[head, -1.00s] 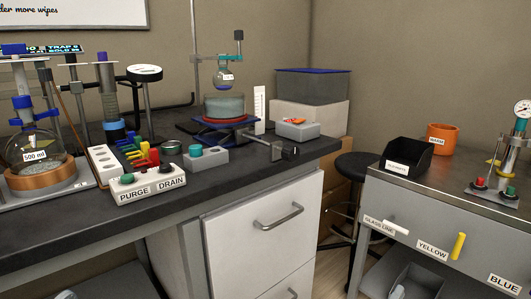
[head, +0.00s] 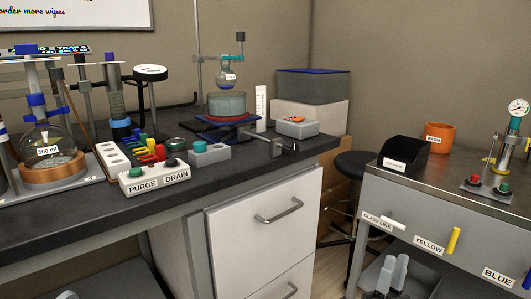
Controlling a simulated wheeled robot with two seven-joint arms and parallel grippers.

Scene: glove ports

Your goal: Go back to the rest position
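My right gripper (head: 393,274) shows at the bottom right of the head view, in front of the grey side cabinet. Its two grey fingers point up with a narrow gap between them, and I see nothing held. It is apart from the dark bench (head: 225,165) and from the steel-topped cabinet's labels. My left gripper is not recognisable. Only a small pale rounded piece shows at the bottom left edge, and I cannot tell what it is.
A round flask (head: 46,148) in a copper-coloured holder, a PURGE/DRAIN switch box (head: 155,178) and a blue-lidded grey box (head: 313,86) stand left and centre. A black bin (head: 404,157), an orange cup (head: 440,138) and a gauge stand (head: 507,152) are on the right cabinet. A stool (head: 356,163) stands between.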

